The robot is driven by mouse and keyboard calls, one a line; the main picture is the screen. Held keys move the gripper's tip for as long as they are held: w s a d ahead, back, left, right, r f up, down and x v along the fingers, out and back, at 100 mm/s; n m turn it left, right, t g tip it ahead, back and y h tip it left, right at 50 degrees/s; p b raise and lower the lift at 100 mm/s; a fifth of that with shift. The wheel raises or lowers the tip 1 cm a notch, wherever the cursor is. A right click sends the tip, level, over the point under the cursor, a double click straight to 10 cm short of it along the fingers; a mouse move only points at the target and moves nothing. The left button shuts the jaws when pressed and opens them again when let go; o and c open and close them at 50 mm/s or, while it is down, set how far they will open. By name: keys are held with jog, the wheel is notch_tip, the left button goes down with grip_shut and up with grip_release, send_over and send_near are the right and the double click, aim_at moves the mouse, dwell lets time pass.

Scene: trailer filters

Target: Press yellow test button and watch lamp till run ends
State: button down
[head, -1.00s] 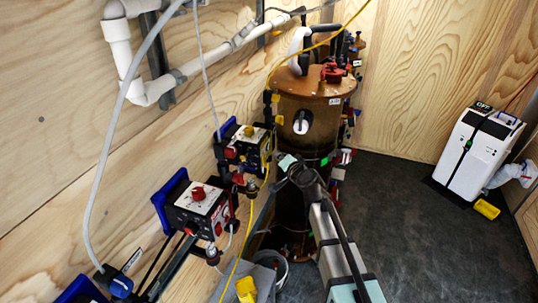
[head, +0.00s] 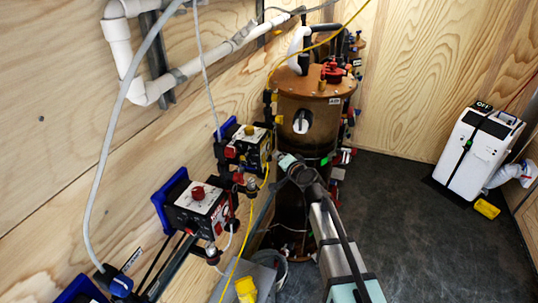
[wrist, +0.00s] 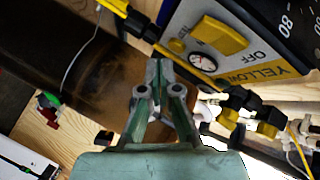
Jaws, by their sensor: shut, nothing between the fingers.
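The yellow-labelled control box (head: 250,145) is mounted on the rail at the left wall. In the wrist view, its light panel (wrist: 245,57) carries a yellow block-shaped knob (wrist: 225,36), a small round yellow part (wrist: 177,45) and a small white dial (wrist: 203,62). I cannot tell for certain which part is the test button or lamp, or whether any is lit. My gripper (wrist: 157,66) is shut and empty, its fingertips just below and left of the round yellow part. Contact cannot be told. In the head view, its fingertips are not clear beside the box.
A red-knobbed control box (head: 198,207) sits nearer on the same rail. A tall brown cylinder (head: 315,90) stands behind my arm. A yellow cable (head: 233,272) hangs by the boxes. A white unit (head: 480,150) stands at right; the dark floor (head: 420,235) between is clear.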

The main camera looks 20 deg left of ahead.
jog(key=shift+a, duration=0.15)
jog(key=shift+a, duration=0.3)
jog(key=shift+a, duration=0.35)
dwell(1.1)
jog(key=shift+d+b, duration=0.1)
jog(key=shift+b, duration=0.2)
jog(key=shift+d+b, duration=0.5)
jog(key=shift+d, duration=0.2)
jog(key=shift+d, duration=0.1)
jog(key=d+b, duration=0.3)
jog(key=d, duration=0.1)
jog(key=shift+w+d, duration=0.15)
jog(key=shift+d, duration=0.25)
